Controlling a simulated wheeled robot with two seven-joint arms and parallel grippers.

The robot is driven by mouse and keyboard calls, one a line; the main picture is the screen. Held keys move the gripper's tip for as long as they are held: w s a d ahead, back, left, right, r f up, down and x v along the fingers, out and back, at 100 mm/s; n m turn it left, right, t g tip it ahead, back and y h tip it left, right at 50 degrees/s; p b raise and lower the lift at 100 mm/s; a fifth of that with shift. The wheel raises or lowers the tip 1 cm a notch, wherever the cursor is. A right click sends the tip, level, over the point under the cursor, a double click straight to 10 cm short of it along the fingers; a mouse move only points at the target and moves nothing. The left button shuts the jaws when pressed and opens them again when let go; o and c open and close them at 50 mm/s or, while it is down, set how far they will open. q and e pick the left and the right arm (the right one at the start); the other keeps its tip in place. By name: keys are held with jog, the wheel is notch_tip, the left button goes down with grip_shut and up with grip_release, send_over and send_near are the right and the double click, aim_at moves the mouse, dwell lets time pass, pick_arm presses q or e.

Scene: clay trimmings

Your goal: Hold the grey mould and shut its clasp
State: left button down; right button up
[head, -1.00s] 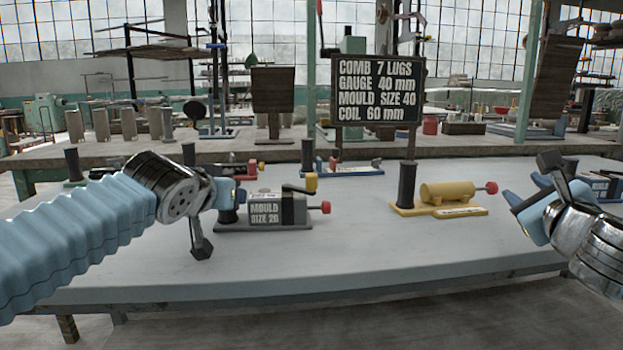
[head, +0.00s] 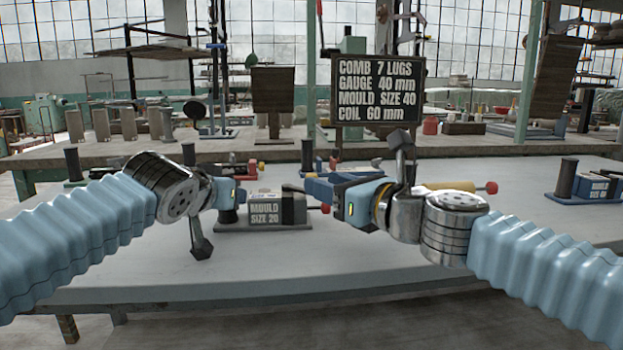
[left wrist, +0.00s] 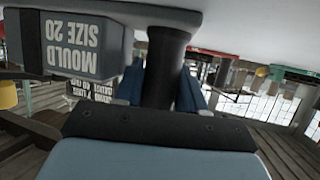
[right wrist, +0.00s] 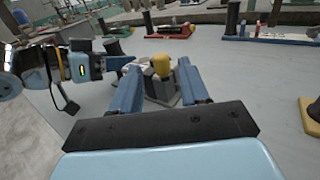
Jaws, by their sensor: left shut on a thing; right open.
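The grey mould (head: 278,213), labelled "MOULD SIZE 20", stands on its grey base on the table. Its black post (left wrist: 166,60) is between the fingers of my left gripper (left wrist: 164,88), which is shut on it. The mould's dark clasp lever (head: 291,188) stands out above the body. Its yellow tip (right wrist: 162,64) shows in the right wrist view between the fingers of my right gripper (right wrist: 160,82). That gripper is open, and contact with the tip cannot be told. In the head view, my right gripper hides the yellow tip. The red knob (head: 325,208) sticks out at the mould's right end.
A yellow mould (head: 450,186) stands to the right, partly hidden by my right arm. A blue mould (head: 592,187) is at the far right. More moulds stand behind. A sign (head: 377,90) rises at the back. The table's front strip is clear.

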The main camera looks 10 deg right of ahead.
aim_at(312, 174)
jog(key=x, duration=0.5)
jog(key=shift+d, duration=0.1)
jog(key=shift+c, duration=0.4)
grip_shut()
